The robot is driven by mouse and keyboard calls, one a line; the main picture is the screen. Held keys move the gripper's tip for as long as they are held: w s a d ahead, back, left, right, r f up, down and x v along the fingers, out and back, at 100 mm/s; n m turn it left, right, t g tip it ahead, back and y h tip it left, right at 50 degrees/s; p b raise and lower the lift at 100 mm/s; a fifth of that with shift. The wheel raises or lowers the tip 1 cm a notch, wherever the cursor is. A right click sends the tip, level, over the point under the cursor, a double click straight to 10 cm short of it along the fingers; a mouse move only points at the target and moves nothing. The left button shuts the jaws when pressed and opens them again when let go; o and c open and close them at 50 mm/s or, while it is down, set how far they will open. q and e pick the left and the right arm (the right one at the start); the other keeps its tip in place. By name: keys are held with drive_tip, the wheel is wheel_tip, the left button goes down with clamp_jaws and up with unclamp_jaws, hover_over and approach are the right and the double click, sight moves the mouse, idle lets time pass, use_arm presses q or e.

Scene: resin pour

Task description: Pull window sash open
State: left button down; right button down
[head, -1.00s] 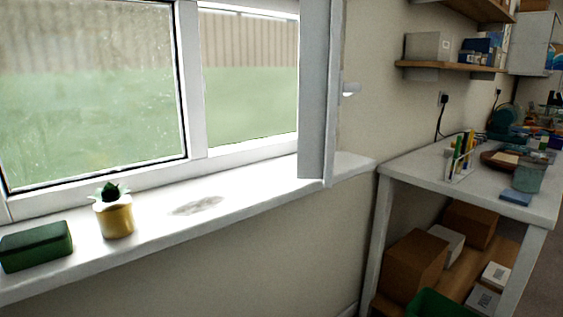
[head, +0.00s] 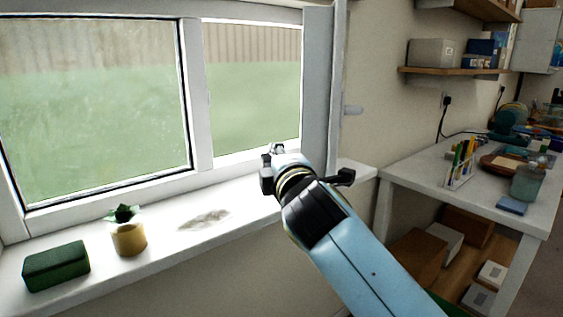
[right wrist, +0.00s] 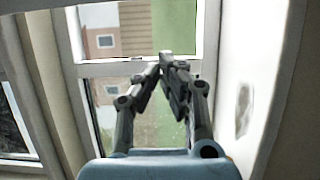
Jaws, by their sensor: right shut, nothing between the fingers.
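The window sash (head: 318,75) has a white frame and stands swung out into the room at the right side of the window, seen nearly edge-on. Its handle (head: 353,110) is on the side facing the wall. My right gripper (head: 277,148) is in front of the window opening, just left of the sash's lower part. In the right wrist view its fingers (right wrist: 166,56) are together and empty, with window framing and outdoors behind them. I cannot tell if the gripper touches the sash. My left gripper is not in view.
The white sill (head: 170,232) holds a green box (head: 56,267), a yellow plant pot (head: 129,240) and a grey stain (head: 205,219). A white workbench (head: 415,180) with pens and jars stands at right, below a wall shelf (head: 455,72).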

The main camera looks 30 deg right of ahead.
drive_tip(key=d, duration=0.2)
drive_tip(key=w+d+p, duration=0.1)
drive_tip(key=d, duration=0.1)
drive_tip(key=shift+w+d, duration=0.2)
idle(0.3)
